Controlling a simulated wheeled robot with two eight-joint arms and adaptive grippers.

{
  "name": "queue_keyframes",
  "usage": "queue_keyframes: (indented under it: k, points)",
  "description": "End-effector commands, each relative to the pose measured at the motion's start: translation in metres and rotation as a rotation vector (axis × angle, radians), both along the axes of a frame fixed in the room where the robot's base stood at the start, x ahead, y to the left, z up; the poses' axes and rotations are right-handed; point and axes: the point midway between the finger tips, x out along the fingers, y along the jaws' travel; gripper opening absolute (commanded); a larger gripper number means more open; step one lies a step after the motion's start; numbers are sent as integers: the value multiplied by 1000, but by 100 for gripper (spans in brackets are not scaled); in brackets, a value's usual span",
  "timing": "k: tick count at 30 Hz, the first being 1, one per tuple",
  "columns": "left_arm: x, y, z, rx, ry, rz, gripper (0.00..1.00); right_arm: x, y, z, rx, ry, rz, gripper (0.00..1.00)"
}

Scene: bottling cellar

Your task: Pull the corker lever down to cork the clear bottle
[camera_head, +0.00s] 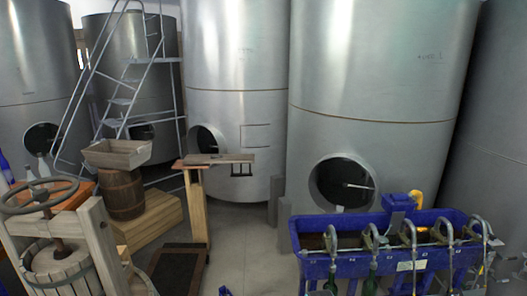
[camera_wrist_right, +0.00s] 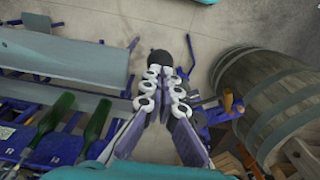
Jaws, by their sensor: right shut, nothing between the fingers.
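In the right wrist view my right gripper (camera_wrist_right: 163,80) is shut and empty, its white-linked fingers close together. A dark rounded knob (camera_wrist_right: 160,61) shows just past the fingertips; I cannot tell whether it is the lever's end or whether they touch. Blue metal parts (camera_wrist_right: 190,66) lie beyond and beside the fingers, possibly the corker. I cannot make out the clear bottle in either view. My left gripper is not in view.
Green bottles (camera_wrist_right: 98,118) lie left of my gripper in the wrist view; a wooden barrel (camera_wrist_right: 270,85) is at right. In the head view a blue filler (camera_head: 400,262) stands front right, a basket press (camera_head: 60,265) front left. Steel tanks (camera_head: 385,70) line the back.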

Motion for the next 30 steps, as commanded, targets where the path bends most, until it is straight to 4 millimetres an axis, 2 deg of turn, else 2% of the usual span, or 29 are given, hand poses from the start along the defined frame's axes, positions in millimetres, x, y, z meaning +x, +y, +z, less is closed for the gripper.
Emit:
queue_keyframes:
  k: [13,25,30]
  points:
    - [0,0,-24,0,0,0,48,-6,-5,-25,0,0,-1,0]
    - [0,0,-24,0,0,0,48,-7,-5,-26,0,0,0,0]
    - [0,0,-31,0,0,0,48,-8,-6,-33,0,0,0,0]
